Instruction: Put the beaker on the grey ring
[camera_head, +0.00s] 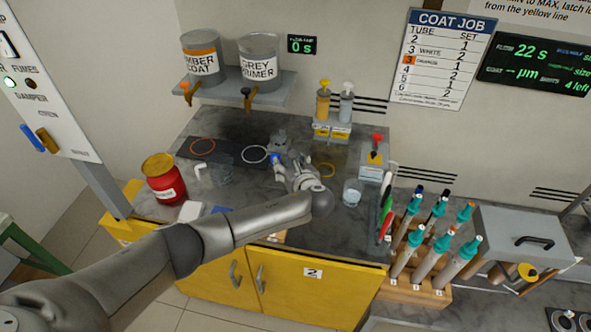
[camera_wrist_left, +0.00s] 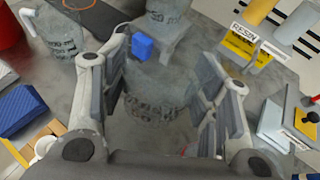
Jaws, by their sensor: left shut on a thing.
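My left gripper (camera_head: 287,166) is at the middle of the grey bench. In the left wrist view it (camera_wrist_left: 160,95) is shut on a clear beaker (camera_wrist_left: 158,112) with dark printed marks, its fingers on either side. The gripper hides most of this beaker in the head view. I cannot tell whether its base touches the bench. A pale grey ring (camera_head: 255,154) lies on the dark mat just left of the gripper; nothing stands on it. An orange ring (camera_head: 202,146) lies further left and a yellow ring (camera_head: 325,171) to the right. My right gripper is out of view.
A clear jug (camera_head: 216,173) and a red can (camera_head: 163,179) stand left. Another clear vessel (camera_head: 352,193) and a tube rack (camera_head: 428,250) are right. Pump bottles (camera_head: 323,103) stand at the back.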

